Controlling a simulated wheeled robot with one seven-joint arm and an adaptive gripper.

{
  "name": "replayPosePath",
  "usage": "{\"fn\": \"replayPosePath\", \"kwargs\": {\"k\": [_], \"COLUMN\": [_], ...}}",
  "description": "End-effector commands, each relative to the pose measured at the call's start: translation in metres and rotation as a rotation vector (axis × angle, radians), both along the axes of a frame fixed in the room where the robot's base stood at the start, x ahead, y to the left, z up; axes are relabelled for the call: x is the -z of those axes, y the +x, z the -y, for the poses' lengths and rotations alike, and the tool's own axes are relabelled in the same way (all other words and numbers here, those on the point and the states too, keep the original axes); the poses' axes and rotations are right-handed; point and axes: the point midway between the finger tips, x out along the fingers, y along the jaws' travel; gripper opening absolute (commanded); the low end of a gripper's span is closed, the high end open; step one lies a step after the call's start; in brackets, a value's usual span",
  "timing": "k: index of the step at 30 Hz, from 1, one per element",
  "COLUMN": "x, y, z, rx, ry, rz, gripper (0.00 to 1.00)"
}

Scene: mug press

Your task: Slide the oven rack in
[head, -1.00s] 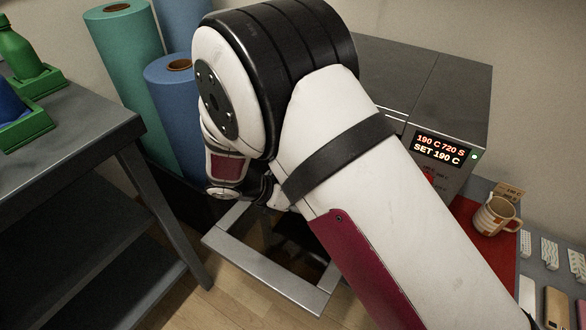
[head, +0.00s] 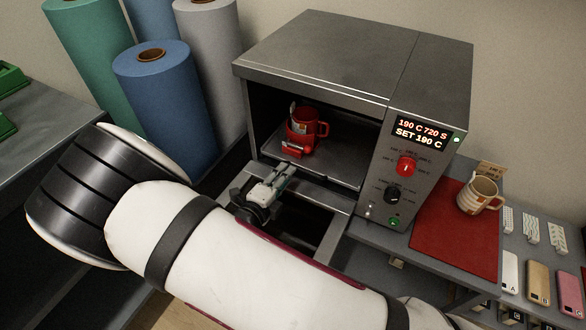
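The grey oven (head: 320,55) stands with its front open. Its rack (head: 345,165) is a flat grey tray in the lower part of the cavity, with its front edge near the opening. A red mug (head: 322,128) in a red holder (head: 292,148) stands upright on the rack. My gripper (head: 286,170) is low in front of the opening, its fingers pointing at the rack's front edge. I cannot tell whether they touch it or how far apart they are. The open door (head: 335,238), a grey frame with a dark window, lies flat below my gripper, partly hidden by my arm.
The control panel (head: 408,165) has a lit display reading 190 C. A striped mug (head: 479,195) stands on a red mat (head: 455,235) to the right. Phone cases (head: 538,278) lie beyond it. Tall blue (head: 170,105) and green rolls (head: 95,60) stand left of the oven.

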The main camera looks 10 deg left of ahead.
Motion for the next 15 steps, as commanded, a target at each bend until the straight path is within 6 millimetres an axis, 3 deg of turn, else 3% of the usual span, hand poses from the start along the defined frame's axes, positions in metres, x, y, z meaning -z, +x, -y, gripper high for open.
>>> {"fn": "replayPosePath", "kwargs": {"k": [6, 15], "x": [0.009, 0.012], "y": [0.034, 0.053], "z": [0.013, 0.019], "rx": [0.002, 0.000], "ry": [0.000, 0.002], "rz": [0.001, 0.001], "gripper": [0.29, 0.29]}}
